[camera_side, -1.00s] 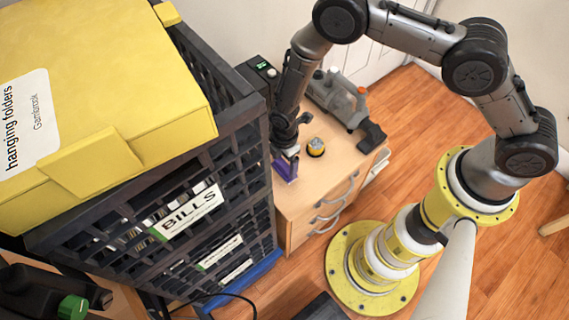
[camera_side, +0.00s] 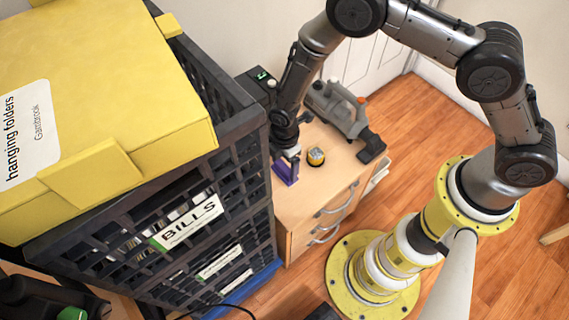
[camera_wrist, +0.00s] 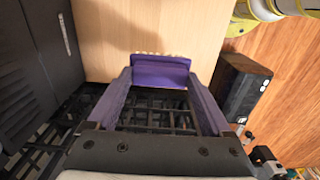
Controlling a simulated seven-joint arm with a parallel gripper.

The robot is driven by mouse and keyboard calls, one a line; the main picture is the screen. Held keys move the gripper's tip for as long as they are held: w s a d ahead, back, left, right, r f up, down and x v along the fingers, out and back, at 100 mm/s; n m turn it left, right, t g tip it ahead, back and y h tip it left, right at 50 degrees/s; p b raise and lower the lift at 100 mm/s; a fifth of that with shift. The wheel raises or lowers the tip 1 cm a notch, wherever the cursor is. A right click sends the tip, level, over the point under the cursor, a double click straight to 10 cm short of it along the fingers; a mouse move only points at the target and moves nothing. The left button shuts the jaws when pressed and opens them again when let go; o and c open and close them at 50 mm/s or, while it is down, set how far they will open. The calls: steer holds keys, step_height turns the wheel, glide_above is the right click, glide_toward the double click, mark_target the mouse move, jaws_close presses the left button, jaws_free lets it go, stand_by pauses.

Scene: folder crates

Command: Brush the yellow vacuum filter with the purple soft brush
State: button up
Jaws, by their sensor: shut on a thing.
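The purple soft brush (camera_side: 285,172) is at the lower end of my gripper (camera_side: 289,158) in the side view. In the wrist view the brush (camera_wrist: 162,74) spans the space between the tips of my gripper (camera_wrist: 162,80), with pale bristles along its far edge. My gripper is shut on it. The filter does not show in the wrist view. The side view does not show clearly whether the brush touches the cabinet top.
A dark crate stack (camera_side: 262,205) stands close left of my gripper, with a yellow folder box (camera_side: 150,110) on top. A grey vacuum (camera_side: 335,104) lies behind the filter on the wooden cabinet (camera_side: 305,190). The cabinet top in front of the filter is clear.

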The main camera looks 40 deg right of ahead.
steer(key=shift+s+n, duration=0.15)
steer(key=shift+n, duration=0.15)
steer(key=s+d+r, duration=0.1)
steer(key=d+r, duration=0.2)
steer(key=d, duration=0.4)
steer(key=s+d+r, duration=0.1)
steer(key=d+r, duration=0.2)
steer(key=d, duration=0.3)
steer(key=shift+d, duration=0.35)
step_height(320, 180, down, 7)
steer(key=w, duration=0.7)
